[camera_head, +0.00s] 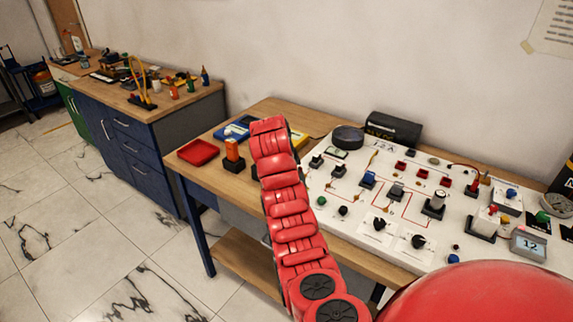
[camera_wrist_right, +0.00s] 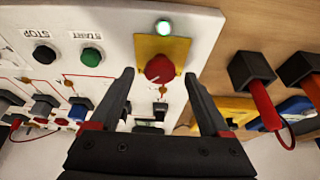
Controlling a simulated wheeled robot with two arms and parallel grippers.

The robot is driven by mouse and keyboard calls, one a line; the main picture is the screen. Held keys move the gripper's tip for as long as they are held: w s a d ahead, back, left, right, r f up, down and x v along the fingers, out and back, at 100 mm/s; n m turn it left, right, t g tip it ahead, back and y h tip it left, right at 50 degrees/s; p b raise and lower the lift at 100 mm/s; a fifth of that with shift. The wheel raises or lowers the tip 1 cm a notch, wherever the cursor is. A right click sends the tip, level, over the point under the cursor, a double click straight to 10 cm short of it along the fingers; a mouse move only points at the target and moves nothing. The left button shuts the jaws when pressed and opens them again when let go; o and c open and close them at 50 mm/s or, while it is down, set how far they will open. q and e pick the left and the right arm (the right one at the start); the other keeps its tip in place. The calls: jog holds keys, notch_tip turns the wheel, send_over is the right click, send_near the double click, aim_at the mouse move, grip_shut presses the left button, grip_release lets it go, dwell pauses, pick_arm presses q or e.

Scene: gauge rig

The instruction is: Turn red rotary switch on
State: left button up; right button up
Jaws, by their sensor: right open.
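The red rotary switch (camera_wrist_right: 159,69) is a round red knob on a yellow plate (camera_wrist_right: 178,50) near the edge of the white panel. It shows in the right wrist view. In the head view my red arm hides the switch and the gripper. My left gripper is not in view.
The white panel (camera_head: 340,222) carries a green START button (camera_wrist_right: 91,57), a black STOP button (camera_wrist_right: 44,54) and several small switches. Black holders, one with a red handle (camera_wrist_right: 263,104), stand beside the panel. A red tray (camera_head: 198,152) lies at the table's left end.

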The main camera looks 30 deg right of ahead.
jog(key=p+v, duration=0.2)
jog(key=v, duration=1.4)
jog(key=shift+r, duration=0.15)
